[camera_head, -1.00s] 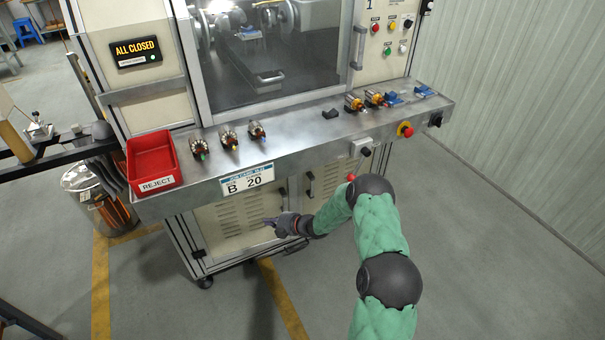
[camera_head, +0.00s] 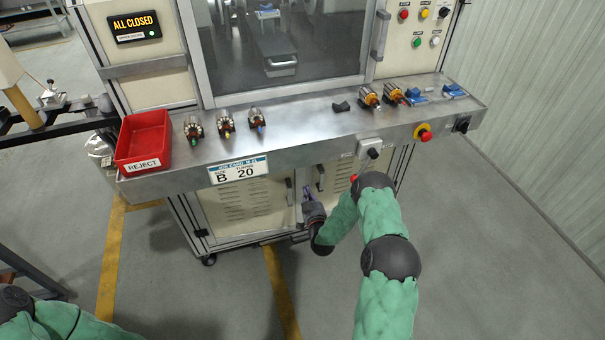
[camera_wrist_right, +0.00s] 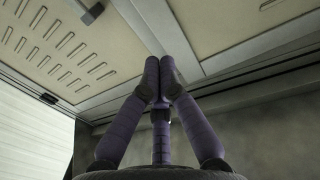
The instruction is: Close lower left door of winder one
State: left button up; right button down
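The lower left door (camera_head: 245,205) of the winder is a cream panel with vent slots and a dark upright handle (camera_head: 290,191) at its right edge. It looks flush with the cabinet frame. My right gripper (camera_head: 308,194) is low in front of the frame between the two lower doors, just right of that handle. In the right wrist view its purple fingers (camera_wrist_right: 162,75) are drawn together at the tips with nothing between them. A slotted door panel (camera_wrist_right: 70,45) lies beyond them; I cannot tell whether they touch the frame. My left gripper is out of view.
The steel ledge (camera_head: 300,122) juts out above the doors, with a red reject bin (camera_head: 146,142), several armatures and a red stop button (camera_head: 423,133). The display (camera_head: 134,26) reads "ALL CLOSED". The lower right door (camera_head: 340,174) stands alongside. The floor in front is clear.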

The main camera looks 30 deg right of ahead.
aim_at(302, 172)
jog(key=b+x, duration=0.4)
jog(key=x, duration=0.6)
jog(key=shift+w, duration=0.25)
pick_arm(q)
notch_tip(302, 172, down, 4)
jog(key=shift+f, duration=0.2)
pick_arm(e)
jog(key=shift+d, duration=0.1)
